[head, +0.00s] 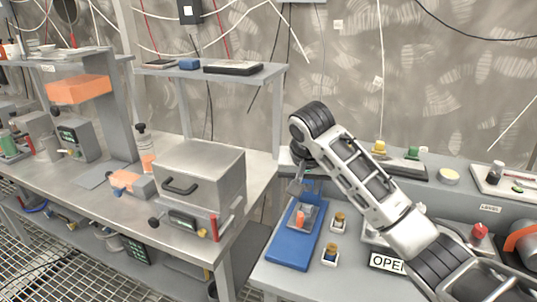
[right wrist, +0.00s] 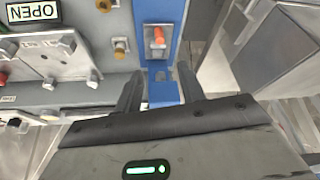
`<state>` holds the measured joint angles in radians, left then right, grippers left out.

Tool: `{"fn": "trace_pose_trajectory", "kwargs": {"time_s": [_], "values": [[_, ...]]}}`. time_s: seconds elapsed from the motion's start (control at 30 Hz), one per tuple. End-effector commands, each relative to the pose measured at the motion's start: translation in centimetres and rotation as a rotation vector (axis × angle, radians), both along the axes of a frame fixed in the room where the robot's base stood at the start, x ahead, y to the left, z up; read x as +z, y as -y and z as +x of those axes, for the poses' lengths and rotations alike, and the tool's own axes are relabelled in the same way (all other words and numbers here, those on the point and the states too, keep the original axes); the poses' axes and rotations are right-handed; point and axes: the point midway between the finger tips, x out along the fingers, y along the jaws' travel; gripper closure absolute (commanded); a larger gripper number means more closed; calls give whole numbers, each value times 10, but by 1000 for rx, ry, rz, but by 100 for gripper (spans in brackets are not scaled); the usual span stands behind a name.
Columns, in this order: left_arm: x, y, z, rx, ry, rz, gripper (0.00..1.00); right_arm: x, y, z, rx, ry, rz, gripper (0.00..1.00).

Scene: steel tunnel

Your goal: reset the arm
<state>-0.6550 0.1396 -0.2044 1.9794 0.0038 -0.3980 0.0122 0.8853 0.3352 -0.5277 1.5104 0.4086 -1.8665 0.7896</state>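My right arm (head: 355,180) reaches in from the lower right of the head view. Its gripper (head: 298,186) points down over the far part of a blue base plate (head: 292,250). In the right wrist view the two dark fingers of my right gripper (right wrist: 160,90) are spread apart with nothing between them. The blue plate (right wrist: 162,92) lies below and beyond them. An orange lever or knob (head: 300,217) in a clear or grey housing stands on the plate; it also shows in the right wrist view (right wrist: 158,36), apart from the fingers. My left gripper is not in view.
Two small yellow-brown knobs (head: 339,221) (head: 330,253) sit right of the plate. An "OPEN" sign (head: 387,263) is beside my forearm. A steel box with a handle (head: 200,180) stands on the left bench. A raised shelf (head: 430,172) runs behind my arm.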

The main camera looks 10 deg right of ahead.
Motion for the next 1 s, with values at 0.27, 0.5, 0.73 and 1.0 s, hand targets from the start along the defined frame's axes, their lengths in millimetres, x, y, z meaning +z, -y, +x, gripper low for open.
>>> {"fn": "trace_pose_trajectory", "kwargs": {"time_s": [0.27, 0.5, 0.73, 1.0], "values": [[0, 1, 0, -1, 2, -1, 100, -62, -24, -41, 144, -37, 21, 61], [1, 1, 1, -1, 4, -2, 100, -142, -47, -146, 365, -54, 65, 61], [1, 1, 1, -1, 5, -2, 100, -170, -39, -238, 464, -57, 56, 61], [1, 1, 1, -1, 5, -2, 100, -170, -20, -305, 507, -75, 8, 61]]}}
